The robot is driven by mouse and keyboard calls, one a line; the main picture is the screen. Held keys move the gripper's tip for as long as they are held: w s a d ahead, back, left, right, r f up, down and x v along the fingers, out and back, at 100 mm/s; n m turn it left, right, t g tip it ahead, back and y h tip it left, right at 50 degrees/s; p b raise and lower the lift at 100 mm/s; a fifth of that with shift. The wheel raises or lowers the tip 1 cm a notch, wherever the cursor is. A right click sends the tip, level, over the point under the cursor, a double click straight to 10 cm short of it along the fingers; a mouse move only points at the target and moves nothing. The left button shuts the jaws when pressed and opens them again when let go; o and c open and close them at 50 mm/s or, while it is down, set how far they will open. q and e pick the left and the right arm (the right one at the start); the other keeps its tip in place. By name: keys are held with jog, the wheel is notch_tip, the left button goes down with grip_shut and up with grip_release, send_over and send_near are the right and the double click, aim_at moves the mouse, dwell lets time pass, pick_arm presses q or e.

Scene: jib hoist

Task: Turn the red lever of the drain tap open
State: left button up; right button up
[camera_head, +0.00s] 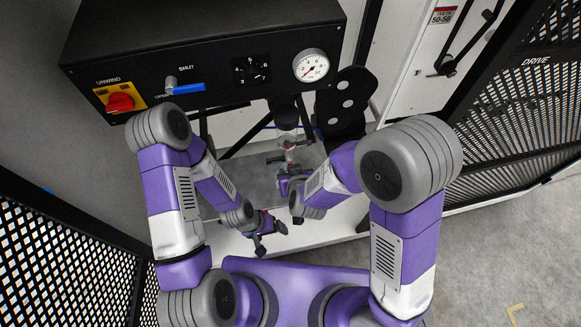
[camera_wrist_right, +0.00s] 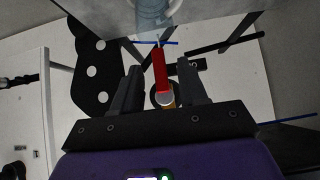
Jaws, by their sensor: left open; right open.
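The red lever (camera_wrist_right: 160,72) shows in the right wrist view, lengthwise between the two dark fingers of my right gripper (camera_wrist_right: 160,65). The fingers are apart, with a gap visible on both sides of the lever. A round pale end and a brassy part (camera_wrist_right: 168,102) of the tap sit at the lever's near end. In the head view my right gripper (camera_head: 287,178) is partly hidden by its own arm near the clear bowl, and the lever is too small to make out surely. My left gripper (camera_head: 270,238) is open and empty, lower and to the left.
A clear bowl (camera_wrist_right: 155,12) is just beyond the lever. Above is a black panel with a blue-handled valve (camera_head: 183,88), a red knob (camera_head: 121,102) and a gauge (camera_head: 311,66). Mesh guards (camera_head: 530,105) stand at both sides. Grey floor (camera_head: 500,240) is free at right.

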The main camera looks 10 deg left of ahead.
jog(key=v, duration=0.3)
jog(key=shift+s+d+r+p, duration=0.1)
jog(key=shift+s+r+p, duration=0.1)
jog(key=shift+p, duration=0.2)
jog(key=s+d+f+m+g, duration=0.2)
jog(key=s+d+f, duration=0.1)
jog(key=f, duration=0.3)
jog(key=s+d+f+m+g, duration=0.2)
jog(key=s+d+f+g, duration=0.1)
jog(key=d+f, duration=0.2)
jog(key=s+d+f+m+g+y, duration=0.1)
jog(key=s+d+f+m+g, duration=0.1)
jog(key=f, duration=0.6)
jog(key=s+d+g, duration=0.1)
jog(key=s+d, duration=0.1)
jog(key=shift+d+f, duration=0.3)
jog(key=shift+f, duration=0.05)
